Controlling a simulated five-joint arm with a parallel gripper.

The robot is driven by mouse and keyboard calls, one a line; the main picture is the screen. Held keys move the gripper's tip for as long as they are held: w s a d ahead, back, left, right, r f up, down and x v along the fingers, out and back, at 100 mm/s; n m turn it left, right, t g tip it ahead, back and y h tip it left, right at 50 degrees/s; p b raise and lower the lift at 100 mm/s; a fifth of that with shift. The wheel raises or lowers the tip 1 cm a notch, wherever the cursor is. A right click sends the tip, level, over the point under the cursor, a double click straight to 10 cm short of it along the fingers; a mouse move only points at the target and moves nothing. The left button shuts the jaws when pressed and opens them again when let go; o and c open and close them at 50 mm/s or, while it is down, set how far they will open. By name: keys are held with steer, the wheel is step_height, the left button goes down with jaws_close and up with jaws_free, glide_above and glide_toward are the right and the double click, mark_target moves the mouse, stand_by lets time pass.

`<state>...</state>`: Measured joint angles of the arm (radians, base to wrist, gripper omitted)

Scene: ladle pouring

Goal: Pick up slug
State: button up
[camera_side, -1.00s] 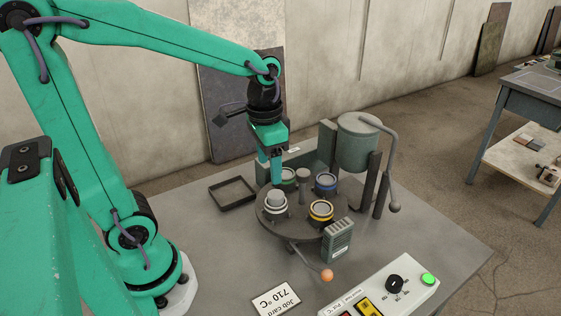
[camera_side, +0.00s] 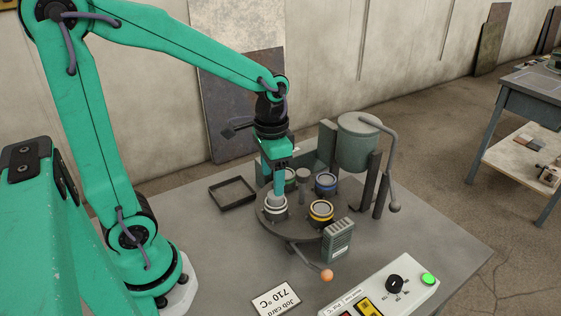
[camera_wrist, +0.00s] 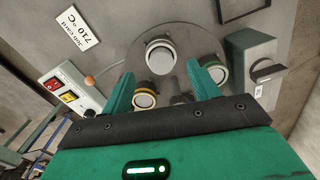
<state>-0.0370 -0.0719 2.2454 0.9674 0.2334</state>
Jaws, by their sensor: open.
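The slug (camera_side: 271,197) looks like a pale grey cylinder standing in a white-ringed cup (camera_side: 274,213) on the round turntable (camera_side: 292,231). In the side view a finger partly hides it. In the wrist view the slug's round pale top (camera_wrist: 160,53) shows ahead of the fingers, near the middle. My gripper (camera_side: 279,190) is open, pointing down at the slug in the side view. In the wrist view my gripper (camera_wrist: 163,82) has its two fingers spread wide with nothing held between them. Whether a finger touches the slug cannot be told.
Yellow-ringed (camera_side: 321,211), blue-ringed (camera_side: 326,182) and green-ringed cups share the turntable. A grey pot (camera_side: 358,142) with a curved handle stands behind right. An empty black tray (camera_side: 232,193) lies at left. A job card (camera_side: 276,299) and control box (camera_side: 385,290) lie in front.

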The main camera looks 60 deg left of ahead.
steer(key=shift+w+f, duration=0.15)
steer(key=shift+f, duration=2.4)
steer(key=c, duration=1.1)
steer(key=shift+r, duration=0.2)
steer(key=shift+w+r, duration=0.1)
steer(key=shift+r, duration=0.45)
step_height(320, 180, up, 3)
steer(key=s+d+r, duration=0.5)
steer(key=d+r, duration=0.1)
steer(key=d, duration=0.4)
steer(key=shift+s+d+r, duration=0.15)
steer(key=shift+s+r, duration=0.15)
steer(key=shift+s, duration=0.1)
